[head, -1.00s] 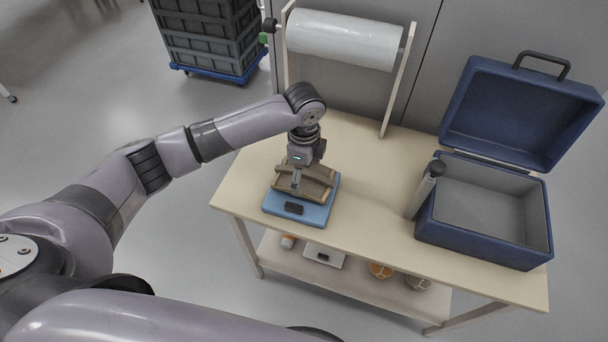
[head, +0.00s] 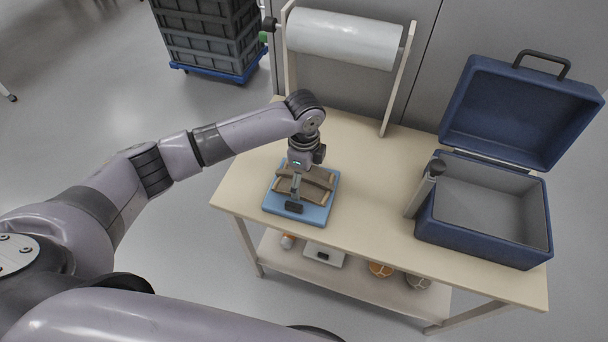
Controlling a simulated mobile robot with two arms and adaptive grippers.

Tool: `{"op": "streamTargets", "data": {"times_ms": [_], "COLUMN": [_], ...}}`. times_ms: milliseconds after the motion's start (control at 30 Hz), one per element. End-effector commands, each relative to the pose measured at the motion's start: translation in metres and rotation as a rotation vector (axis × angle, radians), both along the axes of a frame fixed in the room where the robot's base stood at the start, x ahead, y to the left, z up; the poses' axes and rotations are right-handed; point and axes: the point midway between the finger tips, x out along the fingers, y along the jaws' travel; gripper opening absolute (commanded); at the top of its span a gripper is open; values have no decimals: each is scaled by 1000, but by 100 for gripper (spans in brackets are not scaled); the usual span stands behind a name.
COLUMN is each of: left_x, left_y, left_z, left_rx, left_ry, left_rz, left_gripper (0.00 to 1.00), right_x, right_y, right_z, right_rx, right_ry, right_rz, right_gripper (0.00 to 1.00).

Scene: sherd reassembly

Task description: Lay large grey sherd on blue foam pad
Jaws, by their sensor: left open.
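The blue foam pad (head: 325,215) lies on the left part of the table. The large sherd (head: 316,188), grey-brown with paler tan edges, lies over the pad; the gripper hides part of it. My left gripper (head: 295,203) points down over the sherd and the pad's near half. Its jaws are open and close around the sherd; I cannot tell whether they touch it. My right gripper is out of view.
A white roll (head: 343,38) on a stand is behind. The table's middle (head: 375,200) is clear. The lower shelf (head: 340,280) holds several items.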

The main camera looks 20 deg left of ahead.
Motion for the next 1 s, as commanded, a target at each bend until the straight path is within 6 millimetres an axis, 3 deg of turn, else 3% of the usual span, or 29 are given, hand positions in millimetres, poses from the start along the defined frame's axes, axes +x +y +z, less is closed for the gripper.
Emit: {"op": "streamTargets", "data": {"times_ms": [167,400,600,1000], "left_x": [1,2,1,0], "left_y": [0,-1,0,0], "left_z": [23,76,109,121], "left_rx": [-1,-2,-1,-1], "left_ry": [-4,-5,-2,1], "left_rz": [0,-1,1,0], "left_gripper": [90,90,90,90], "right_x": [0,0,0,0], "right_y": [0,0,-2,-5], "right_z": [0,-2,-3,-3], "right_rx": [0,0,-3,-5], "right_ry": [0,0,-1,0], "right_rz": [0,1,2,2], "right_gripper": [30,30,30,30]}}
